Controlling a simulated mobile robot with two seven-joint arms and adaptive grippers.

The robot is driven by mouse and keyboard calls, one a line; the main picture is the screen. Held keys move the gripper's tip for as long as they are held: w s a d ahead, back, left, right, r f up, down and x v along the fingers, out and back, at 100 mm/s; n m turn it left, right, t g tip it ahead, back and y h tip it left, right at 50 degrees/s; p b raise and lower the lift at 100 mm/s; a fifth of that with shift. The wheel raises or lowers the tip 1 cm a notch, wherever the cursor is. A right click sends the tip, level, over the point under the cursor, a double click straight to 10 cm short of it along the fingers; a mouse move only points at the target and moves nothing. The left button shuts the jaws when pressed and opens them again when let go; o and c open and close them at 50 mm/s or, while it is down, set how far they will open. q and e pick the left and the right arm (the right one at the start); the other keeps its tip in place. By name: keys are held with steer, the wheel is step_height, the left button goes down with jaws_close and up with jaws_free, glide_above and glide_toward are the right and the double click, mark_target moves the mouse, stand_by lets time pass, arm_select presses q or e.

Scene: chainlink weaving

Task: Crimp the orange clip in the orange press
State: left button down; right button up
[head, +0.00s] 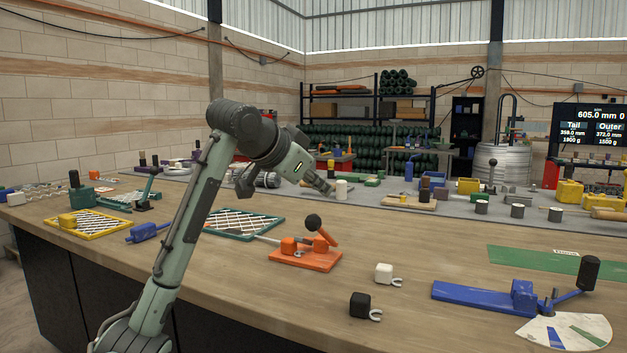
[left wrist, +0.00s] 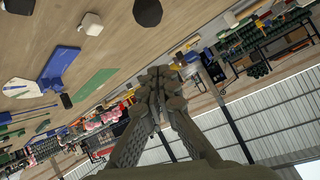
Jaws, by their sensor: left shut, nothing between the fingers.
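The orange press (head: 312,262) is a flat orange base on the bench, with a raised orange lever (head: 328,236) ending in a black knob (head: 313,221). An orange block (head: 289,246) sits on the left of its base, with a small grey hook-like piece beside it; this looks like the orange clip, but I cannot be certain. My left gripper (head: 326,187) is above and behind the press, apart from it, pointing down and right. Its fingers also show in the left wrist view (left wrist: 160,78), shut and empty. My right gripper is not in view.
A white clip (head: 384,272) and a black clip (head: 360,303) lie right of the press. A blue press (head: 472,296) stands further right. A green-framed mesh (head: 240,222) lies to the left. Bare bench lies around the clips.

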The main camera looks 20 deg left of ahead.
mark_target(318, 217)
arm_select(q)
steer(key=f, duration=0.1)
steer(key=w+f, duration=0.1)
steer(key=f, duration=0.1)
steer(key=w+f, duration=0.1)
steer(key=shift+a+f, duration=0.35)
steer(key=shift+a, duration=0.05)
steer(key=shift+s+a+f, duration=0.1)
steer(key=shift+s, duration=0.1)
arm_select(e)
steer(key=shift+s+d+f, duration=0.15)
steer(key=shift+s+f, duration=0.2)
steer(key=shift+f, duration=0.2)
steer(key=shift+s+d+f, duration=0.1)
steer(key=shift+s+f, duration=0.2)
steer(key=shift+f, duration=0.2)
arm_select(q)
steer(key=shift+f, duration=0.1)
